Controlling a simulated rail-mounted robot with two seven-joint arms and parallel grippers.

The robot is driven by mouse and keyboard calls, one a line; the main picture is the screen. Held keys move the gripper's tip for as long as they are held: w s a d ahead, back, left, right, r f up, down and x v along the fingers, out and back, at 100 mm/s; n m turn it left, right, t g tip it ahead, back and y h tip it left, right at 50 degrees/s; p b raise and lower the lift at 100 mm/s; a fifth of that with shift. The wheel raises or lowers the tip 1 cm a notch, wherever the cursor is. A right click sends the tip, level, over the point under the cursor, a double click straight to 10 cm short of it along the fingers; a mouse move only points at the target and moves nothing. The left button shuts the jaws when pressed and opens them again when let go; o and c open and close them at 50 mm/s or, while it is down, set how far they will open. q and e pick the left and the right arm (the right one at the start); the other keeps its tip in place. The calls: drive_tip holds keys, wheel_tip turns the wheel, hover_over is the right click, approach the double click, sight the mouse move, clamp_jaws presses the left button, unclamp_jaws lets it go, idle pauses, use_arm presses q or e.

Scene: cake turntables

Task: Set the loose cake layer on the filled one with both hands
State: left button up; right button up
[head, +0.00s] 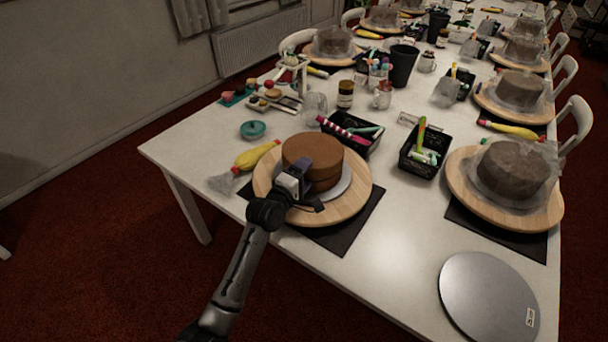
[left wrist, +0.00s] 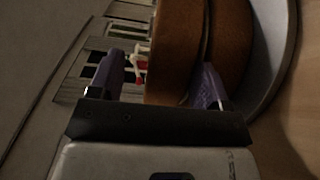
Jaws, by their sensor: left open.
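Two brown cake layers sit one above the other on a silver board (head: 345,184) on a wooden turntable (head: 355,205). The upper layer (head: 312,149) covers most of the lower layer (head: 330,184). My left gripper (head: 302,178) is at the cake's near side, with its jaws open. In the left wrist view, its purple fingers (left wrist: 158,84) straddle the edge of the upper layer (left wrist: 174,50). One finger lies at the dark seam beside the lower layer (left wrist: 232,45). I cannot tell whether the fingers touch the cake. My right gripper is not in view.
A yellow piping bag (head: 257,155) lies left of the turntable. Black tool trays (head: 425,165) stand behind and to the right. A plastic-wrapped cake (head: 513,168) is on another turntable at right. A bare silver disc (head: 488,295) lies near the front right.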

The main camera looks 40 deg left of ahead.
use_arm(q)
drive_tip(key=shift+s+r, duration=0.25)
drive_tip(key=shift+r, duration=0.1)
drive_tip(key=s+d+p, duration=0.1)
drive_tip(key=s+p, duration=0.2)
drive_tip(key=s, duration=0.7)
drive_tip(key=s+d+f+m+g+h, duration=0.3)
drive_tip(key=s+d+f+m+g, duration=0.4)
drive_tip(key=s+d+f+m, duration=0.35)
drive_tip(key=s+d+f+m+g, duration=0.2)
drive_tip(key=s+m, duration=0.3)
drive_tip(key=s, duration=0.4)
drive_tip(key=s+d+f+m+g+y, duration=0.1)
drive_tip(key=s+d+f+m+g, duration=0.2)
drive_tip(key=s, duration=0.6)
drive_tip(key=m+g, duration=0.2)
drive_tip(key=shift+d+f+m, duration=0.15)
drive_tip(key=shift+d+m, duration=0.1)
drive_tip(key=shift+m, duration=0.1)
